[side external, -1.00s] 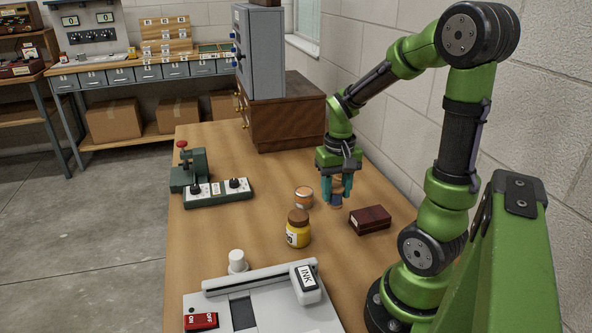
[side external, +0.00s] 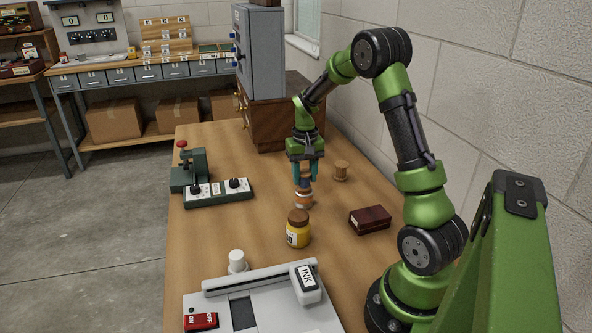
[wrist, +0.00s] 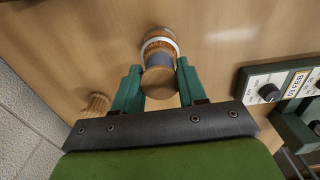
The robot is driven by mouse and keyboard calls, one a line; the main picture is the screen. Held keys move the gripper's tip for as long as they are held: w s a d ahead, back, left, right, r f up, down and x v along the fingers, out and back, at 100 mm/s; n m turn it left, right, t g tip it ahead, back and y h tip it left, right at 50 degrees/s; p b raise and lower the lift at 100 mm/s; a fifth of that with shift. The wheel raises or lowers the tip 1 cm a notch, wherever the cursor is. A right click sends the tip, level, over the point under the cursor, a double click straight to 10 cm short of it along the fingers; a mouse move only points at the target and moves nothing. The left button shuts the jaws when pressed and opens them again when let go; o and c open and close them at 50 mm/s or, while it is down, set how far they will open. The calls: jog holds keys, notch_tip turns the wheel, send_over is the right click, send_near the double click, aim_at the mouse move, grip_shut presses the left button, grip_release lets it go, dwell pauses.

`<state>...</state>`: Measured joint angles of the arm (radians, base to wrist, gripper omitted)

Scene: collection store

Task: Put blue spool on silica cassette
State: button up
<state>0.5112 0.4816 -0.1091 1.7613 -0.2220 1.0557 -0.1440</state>
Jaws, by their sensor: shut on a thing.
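My gripper (side external: 305,178) is shut on the blue spool (side external: 304,186), a small wooden spool with a blue wound middle. In the wrist view the blue spool (wrist: 158,82) stands between the two teal fingers (wrist: 157,90), its wooden end facing the camera. The silica cassette (side external: 303,201), a small round orange-brown piece with a pale band, is on the table directly below the spool. The cassette (wrist: 160,41) shows just beyond the spool in the wrist view, partly hidden by it. I cannot tell whether spool and cassette touch.
A plain wooden spool (side external: 341,170) stands to the right. A yellow jar (side external: 298,230) is in front of the cassette, and a dark red box (side external: 370,219) is at right. A green device with knobs (side external: 218,192) is at left. Bare table lies between them.

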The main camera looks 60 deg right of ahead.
aim_at(304, 172)
jog(key=shift+f, duration=0.3)
jog(key=shift+f, duration=0.1)
jog(key=o, duration=1)
notch_tip(304, 172, up, 12)
jog(key=s+a+r+n+t, duration=0.1)
jog(key=a+r+t, duration=0.15)
jog(key=a, duration=0.45)
jog(key=s+a+r+n+t, duration=0.15)
jog(key=a+r, duration=0.25)
jog(key=a, duration=0.4)
jog(key=shift+s+a+f+n+t+y, duration=0.15)
jog(key=shift+s+a+n+t+y, duration=0.35)
jog(key=shift+s+a, duration=1.3)
jog(key=shift+s+a+f+n+t+y, duration=0.2)
jog(key=shift+s+a+n+t, duration=0.25)
jog(key=shift+s+a, duration=1.4)
jog(key=shift+s+a+f+n+t+y, duration=0.25)
jog(key=shift+s+a+t, duration=0.6)
jog(key=shift+a, duration=1.7)
